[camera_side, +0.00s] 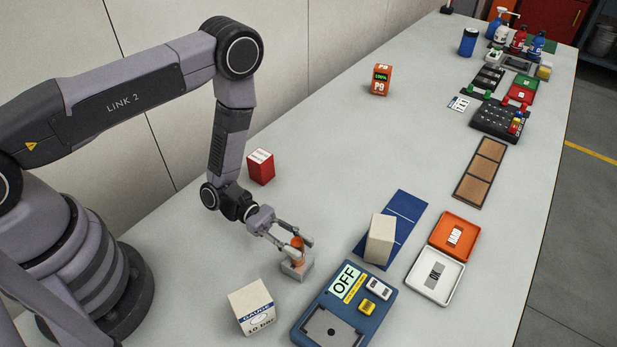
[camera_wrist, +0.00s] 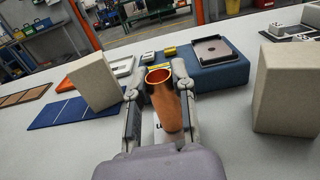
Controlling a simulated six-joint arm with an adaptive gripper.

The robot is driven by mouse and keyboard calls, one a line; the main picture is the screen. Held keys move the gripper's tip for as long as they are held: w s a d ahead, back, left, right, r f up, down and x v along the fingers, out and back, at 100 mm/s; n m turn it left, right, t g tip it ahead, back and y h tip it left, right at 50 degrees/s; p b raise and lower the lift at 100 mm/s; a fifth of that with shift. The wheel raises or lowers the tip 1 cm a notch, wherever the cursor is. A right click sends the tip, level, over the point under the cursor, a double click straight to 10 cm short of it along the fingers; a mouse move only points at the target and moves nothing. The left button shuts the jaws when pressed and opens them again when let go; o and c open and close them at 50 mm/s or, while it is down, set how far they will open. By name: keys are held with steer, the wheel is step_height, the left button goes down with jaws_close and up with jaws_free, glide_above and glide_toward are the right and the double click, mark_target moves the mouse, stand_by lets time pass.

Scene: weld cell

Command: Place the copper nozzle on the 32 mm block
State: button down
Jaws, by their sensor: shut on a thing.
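The copper nozzle (camera_side: 297,244) is between the fingers of my gripper (camera_side: 293,240), which is shut on it. In the side view the nozzle appears upright, directly above or on a small pale grey block (camera_side: 297,269); I cannot tell whether they touch. In the wrist view the nozzle (camera_wrist: 170,105) shows its open round mouth between both fingers (camera_wrist: 158,88). A tall beige block (camera_side: 381,239) stands on the blue mat (camera_side: 407,212), right of my gripper; it also shows in the wrist view (camera_wrist: 95,82). No 32 mm marking is legible on any block.
A blue device marked OFF (camera_side: 322,318) lies close in front of my gripper. A beige GAUGE box (camera_side: 252,308) stands front left, a red box (camera_side: 261,167) behind. Orange (camera_side: 468,217) and white (camera_side: 419,288) trays lie right. The table's middle is clear.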

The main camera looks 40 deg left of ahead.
steer(key=shift+f, duration=0.1)
steer(key=c, duration=0.9)
jaws_free()
steer(key=shift+c, duration=0.2)
